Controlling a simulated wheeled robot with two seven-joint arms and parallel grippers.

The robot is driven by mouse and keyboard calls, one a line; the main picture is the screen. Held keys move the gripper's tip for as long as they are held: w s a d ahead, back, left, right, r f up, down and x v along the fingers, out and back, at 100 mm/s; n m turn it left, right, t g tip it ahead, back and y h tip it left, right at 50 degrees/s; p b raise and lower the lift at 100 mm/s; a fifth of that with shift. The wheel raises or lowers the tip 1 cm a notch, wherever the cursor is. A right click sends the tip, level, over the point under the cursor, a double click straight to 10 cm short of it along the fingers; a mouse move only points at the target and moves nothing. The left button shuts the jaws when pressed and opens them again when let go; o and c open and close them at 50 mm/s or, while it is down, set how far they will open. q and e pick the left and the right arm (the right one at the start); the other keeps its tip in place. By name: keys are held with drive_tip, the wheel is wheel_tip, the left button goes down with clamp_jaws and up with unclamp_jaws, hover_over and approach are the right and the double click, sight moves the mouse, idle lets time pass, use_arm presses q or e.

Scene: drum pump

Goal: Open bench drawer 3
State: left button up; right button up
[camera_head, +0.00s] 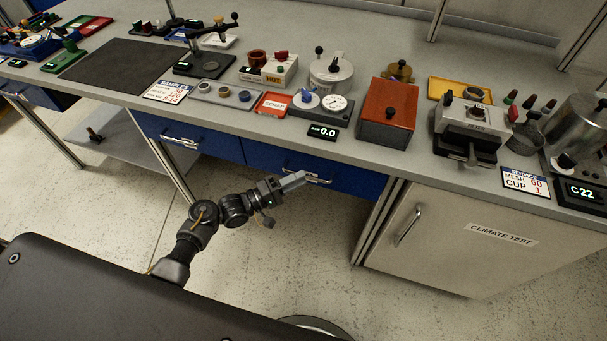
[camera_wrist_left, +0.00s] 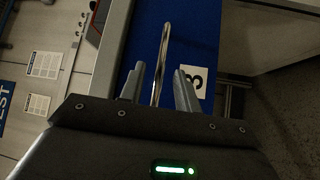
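Bench drawer 3 is the blue drawer (camera_head: 350,182) under the right part of the bench, and it looks closed. In the left wrist view its blue front (camera_wrist_left: 190,40) carries a white label with a black 3 (camera_wrist_left: 197,81). Its metal bar handle (camera_wrist_left: 163,55) runs between the two fingers of my left gripper (camera_wrist_left: 159,86). The fingers are apart, with a gap on each side of the bar. In the head view my left gripper (camera_head: 294,181) is at the handle (camera_head: 319,179), partly covering it. My right gripper is not in view.
A second blue drawer with a handle (camera_head: 181,141) is to the left. The climate test cabinet (camera_head: 455,235) stands to the right of drawer 3. The benchtop (camera_head: 215,120) holds instruments and a red-orange box (camera_head: 388,112). The floor in front of the drawer is clear.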

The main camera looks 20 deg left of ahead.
use_arm(q)
drive_tip(key=shift+x, duration=1.55)
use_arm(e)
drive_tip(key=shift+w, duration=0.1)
